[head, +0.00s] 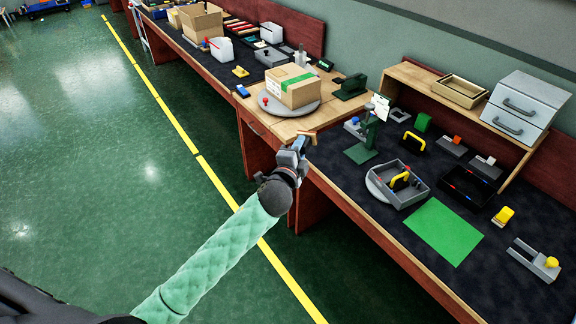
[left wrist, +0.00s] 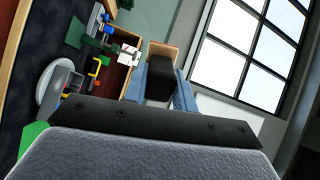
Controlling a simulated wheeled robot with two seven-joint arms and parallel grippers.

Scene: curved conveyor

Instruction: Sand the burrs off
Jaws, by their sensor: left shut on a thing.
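My left gripper (head: 302,146) is at the front edge of the workbench, near the wooden worktop (head: 262,121). It is shut on a small tan, wood-like piece (head: 306,134). In the left wrist view the tan piece (left wrist: 163,49) shows beyond the two blue-grey fingers, with a dark block shape between them. I cannot tell whether the piece touches the bench. No burrs can be made out at this size. My right gripper is not in view.
A cardboard box (head: 290,87) with green tape stands on a round grey turntable (head: 287,106). A green stand (head: 368,138) is right of my gripper. A grey tray (head: 403,184) with a yellow handle and a green mat (head: 443,231) lie further right. The floor at left is clear.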

